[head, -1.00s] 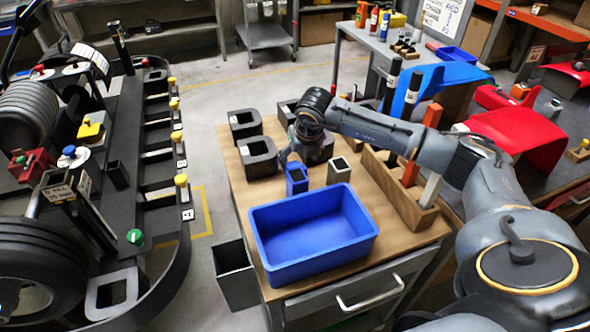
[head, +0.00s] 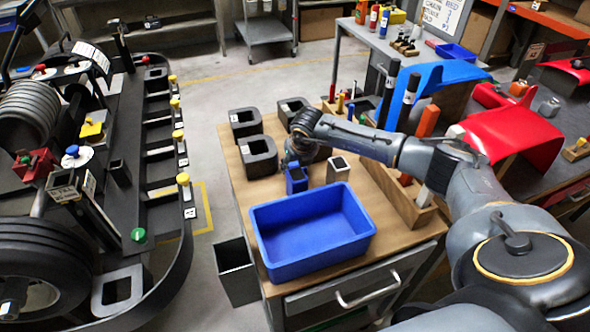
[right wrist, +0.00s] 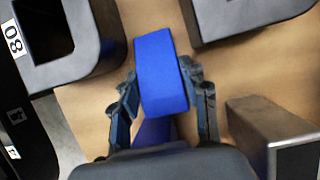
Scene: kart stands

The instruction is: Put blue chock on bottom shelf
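The blue chock (head: 297,181) is a small blue block on the wooden top of the cart (head: 385,227), behind the blue bin. My right gripper (head: 293,163) is down at it. In the right wrist view the chock (right wrist: 160,75) lies between the two fingers of my right gripper (right wrist: 158,85). The fingertips are close to its sides; I cannot tell whether they press on it. A grey trolley at the back has a low shelf (head: 268,37); which shelf is the bottom shelf is unclear. My left gripper is not in view.
A blue bin (head: 312,232) stands in front of the chock. A grey block (head: 338,169) is close on its right. Several dark hollow blocks (head: 258,157) stand behind and left. A wooden rack (head: 408,203) is at the right. A kart (head: 135,170) is at the left.

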